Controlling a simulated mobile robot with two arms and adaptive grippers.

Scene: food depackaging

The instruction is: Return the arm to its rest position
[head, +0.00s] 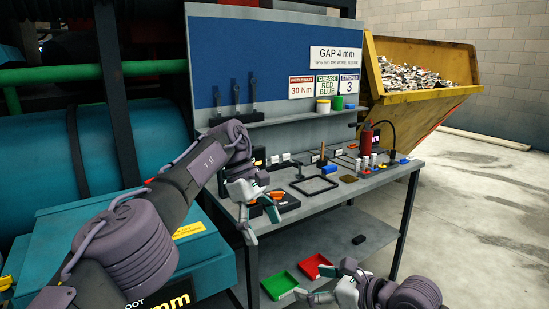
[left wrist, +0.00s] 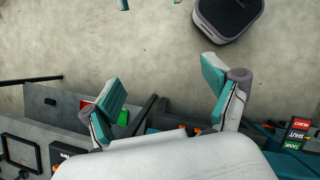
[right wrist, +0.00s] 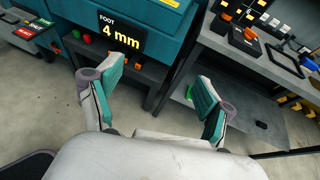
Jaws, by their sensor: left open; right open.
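My left gripper (head: 262,218) is at the front left of the workbench in the head view, its fingers pointing down beside the bench's front edge. In the left wrist view its two teal-padded fingers (left wrist: 165,95) are spread apart with nothing between them. My right gripper (head: 322,294) is low at the bottom of the head view, in front of the bench. In the right wrist view its fingers (right wrist: 150,90) are spread wide and empty. Both grippers are open and hold nothing.
The grey workbench (head: 345,201) carries small tools, a black frame (head: 314,185) and a red cylinder (head: 366,139). A green tray (head: 279,284) and a red tray (head: 314,265) sit low under it. A yellow skip (head: 420,98) stands behind. The concrete floor (head: 480,220) at right is clear.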

